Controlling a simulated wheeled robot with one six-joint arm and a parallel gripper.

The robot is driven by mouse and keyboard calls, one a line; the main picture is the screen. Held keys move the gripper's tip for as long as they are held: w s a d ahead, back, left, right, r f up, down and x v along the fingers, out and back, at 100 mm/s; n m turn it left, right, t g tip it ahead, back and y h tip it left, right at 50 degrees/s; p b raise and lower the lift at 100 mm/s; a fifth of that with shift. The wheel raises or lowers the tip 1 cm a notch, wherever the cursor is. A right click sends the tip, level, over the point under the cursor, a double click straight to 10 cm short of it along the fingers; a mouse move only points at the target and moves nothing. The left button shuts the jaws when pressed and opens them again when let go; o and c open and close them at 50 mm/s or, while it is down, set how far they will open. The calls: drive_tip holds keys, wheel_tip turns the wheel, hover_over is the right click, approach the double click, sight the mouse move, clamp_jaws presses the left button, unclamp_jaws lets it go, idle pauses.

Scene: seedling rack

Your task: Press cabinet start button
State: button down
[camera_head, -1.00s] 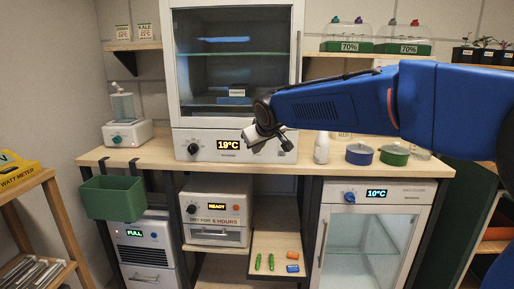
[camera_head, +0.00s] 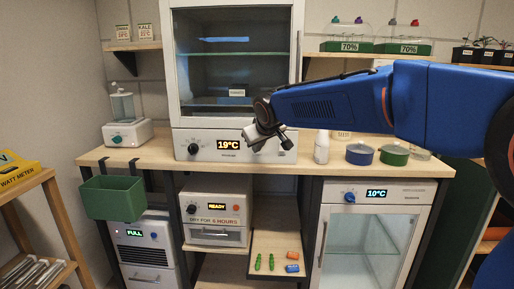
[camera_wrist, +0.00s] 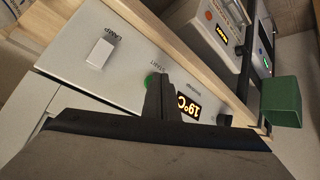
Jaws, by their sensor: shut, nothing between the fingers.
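The white cabinet (camera_head: 237,62) stands on the bench with a glass door and a control panel below it showing 19°C (camera_head: 228,145). In the wrist view the panel (camera_wrist: 118,85) carries a round green button (camera_wrist: 149,81) marked START, beside the 19°C display (camera_wrist: 187,107). My gripper (camera_head: 270,138) is in front of the right part of the panel and hides the button in the head view. In the wrist view its shut, empty fingers (camera_wrist: 161,90) reach right beside the green button and partly cover it. I cannot tell whether they touch it.
A white LAMP switch (camera_wrist: 100,53) is on the panel, on the button's other side from the display. A dark knob (camera_head: 193,148) is at the panel's left end. A white bottle (camera_head: 321,147), a blue pot (camera_head: 359,154) and a green pot (camera_head: 394,155) stand to the right.

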drive_tip(key=shift+w, duration=0.15)
idle(0.6)
drive_tip(key=shift+s, duration=0.8)
drive_tip(key=shift+s, duration=0.1)
drive_tip(key=s, duration=0.4)
drive_tip(key=shift+s+a, duration=0.1)
drive_tip(key=shift+s, duration=0.3)
